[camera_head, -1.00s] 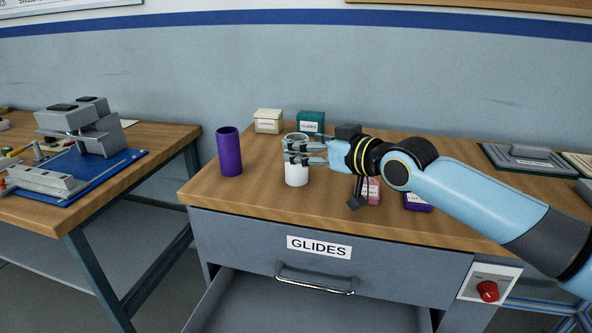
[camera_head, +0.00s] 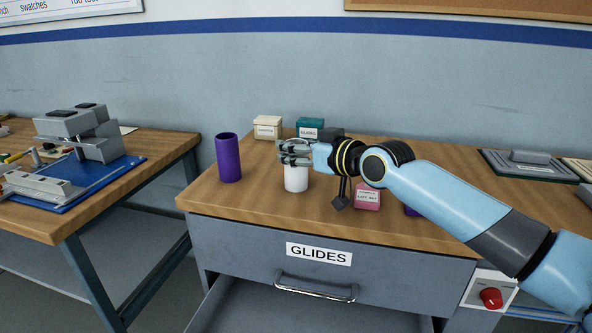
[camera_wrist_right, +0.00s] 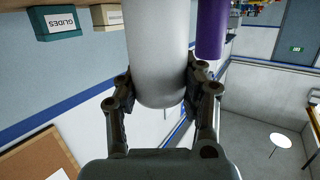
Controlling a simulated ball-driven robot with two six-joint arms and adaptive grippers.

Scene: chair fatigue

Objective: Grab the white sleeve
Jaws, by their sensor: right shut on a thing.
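The white sleeve (camera_head: 296,180) stands upright on the wooden bench top, right of the purple sleeve. My right gripper (camera_head: 294,152) is around its upper part, with the fingers shut on it. In the right wrist view the white sleeve (camera_wrist_right: 158,55) sits between the two fingers of my right gripper (camera_wrist_right: 155,100), with a finger against each side. The gripper hides the sleeve's upper part in the head view. My left gripper is in neither view.
A purple sleeve (camera_head: 228,158) stands to the left. Behind are a cream box (camera_head: 267,127) and a teal box (camera_head: 310,128) labelled GLIDES. A pink box (camera_head: 367,196) lies below my right arm.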

